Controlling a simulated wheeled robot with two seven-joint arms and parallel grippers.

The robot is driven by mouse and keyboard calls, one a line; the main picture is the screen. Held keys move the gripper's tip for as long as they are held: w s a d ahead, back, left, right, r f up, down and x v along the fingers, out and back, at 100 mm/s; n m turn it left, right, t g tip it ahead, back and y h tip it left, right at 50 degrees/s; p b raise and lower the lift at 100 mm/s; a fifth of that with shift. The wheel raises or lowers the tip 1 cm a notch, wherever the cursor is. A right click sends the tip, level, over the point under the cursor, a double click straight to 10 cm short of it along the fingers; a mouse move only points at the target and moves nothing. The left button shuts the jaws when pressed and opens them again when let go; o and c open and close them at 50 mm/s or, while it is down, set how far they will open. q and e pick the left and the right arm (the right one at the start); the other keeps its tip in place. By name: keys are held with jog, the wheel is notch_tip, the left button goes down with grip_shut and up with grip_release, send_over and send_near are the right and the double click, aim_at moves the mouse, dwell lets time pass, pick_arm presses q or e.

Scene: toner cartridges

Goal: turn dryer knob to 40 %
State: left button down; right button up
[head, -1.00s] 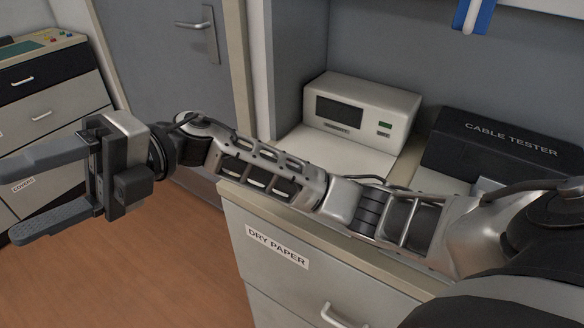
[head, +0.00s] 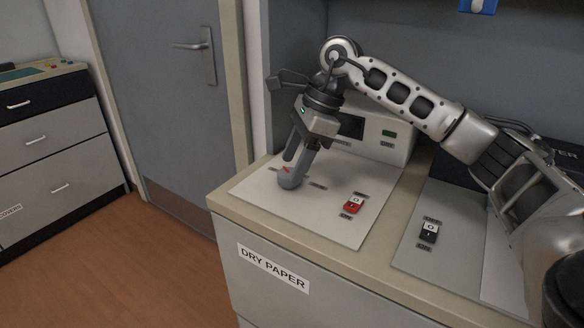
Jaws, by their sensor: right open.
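The dryer's white panel (head: 330,225) lies on the counter top, in front of its box with a dark display (head: 350,126). My right gripper (head: 291,180) points down over the left part of this panel, its fingertips low at the surface. It is open, though the fingers overlap from this angle. A small red mark (head: 286,169) shows by the fingers; I cannot tell whether it belongs to the knob. The knob itself is mostly or wholly hidden by the gripper, so its setting cannot be read. My left gripper is not in view.
A red rocker switch (head: 353,204) sits on the panel right of my gripper. A second panel with a black switch (head: 429,232) lies further right, by the cable tester. A drawer labelled DRY PAPER (head: 273,267) is below. Open floor lies to the left.

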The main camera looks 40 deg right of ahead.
aim_at(284, 173)
jog(key=shift+x, duration=1.05)
jog(key=c, duration=1)
jog(key=shift+m, duration=0.4)
jog(key=m+t, duration=0.1)
jog(key=m, duration=0.1)
jog(key=m+t+h, duration=0.1)
jog(key=m, duration=0.2)
jog(key=shift+s+a+m+b, duration=0.15)
jog(key=shift+a+m+b, duration=0.05)
jog(key=shift+m+b, duration=0.15)
jog(key=m+h, duration=0.1)
jog(key=m, duration=0.1)
jog(key=m+h, duration=0.1)
jog(key=m, duration=0.2)
jog(key=shift+a+r+t+b, duration=0.1)
jog(key=shift+t+b, duration=0.2)
jog(key=shift+t, duration=0.1)
jog(key=shift+m, duration=0.25)
jog(key=o, duration=1)
